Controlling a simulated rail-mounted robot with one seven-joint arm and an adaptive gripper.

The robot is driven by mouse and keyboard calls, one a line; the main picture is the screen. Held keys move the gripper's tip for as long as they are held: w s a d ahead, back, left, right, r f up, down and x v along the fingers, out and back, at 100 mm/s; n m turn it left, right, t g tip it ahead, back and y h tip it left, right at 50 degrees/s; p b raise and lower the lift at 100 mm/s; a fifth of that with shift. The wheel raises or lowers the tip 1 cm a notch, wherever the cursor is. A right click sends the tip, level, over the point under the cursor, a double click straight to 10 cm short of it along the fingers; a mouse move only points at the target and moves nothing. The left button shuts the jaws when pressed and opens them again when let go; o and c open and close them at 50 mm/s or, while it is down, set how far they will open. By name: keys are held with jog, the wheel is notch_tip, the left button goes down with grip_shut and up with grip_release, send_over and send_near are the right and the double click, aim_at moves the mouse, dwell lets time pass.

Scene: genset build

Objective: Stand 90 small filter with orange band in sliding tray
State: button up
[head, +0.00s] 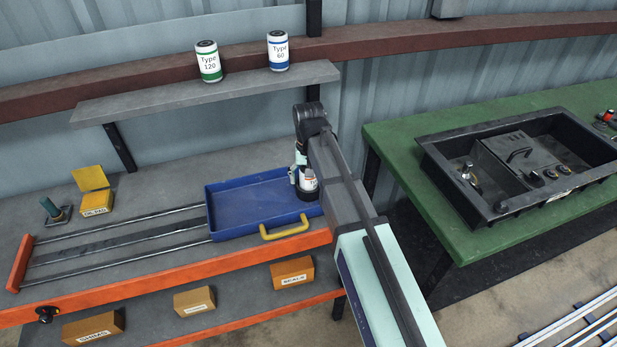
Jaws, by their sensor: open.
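A small white canister (309,181) with a dark end and a hint of reddish marking is at the right end of the blue sliding tray (225,190). It looks upright. My arm hides part of it, and I cannot clearly see an orange band. My gripper (299,178) is open and right at the canister, with a fingertip beside its left side. I cannot tell whether the fingers touch it. The rest of the tray is empty. The tray has a yellow handle (284,229) in front and sits at the right end of its rails.
A Type 120 can (209,62) with a green band and a Type 60 can (278,51) with a blue band stand on the shelf (150,103) above. A green table (400,150) holds a black housing (480,205) at right. Boxes sit on the lower shelf.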

notch_tip(320, 180, up, 12)
dwell(0.6)
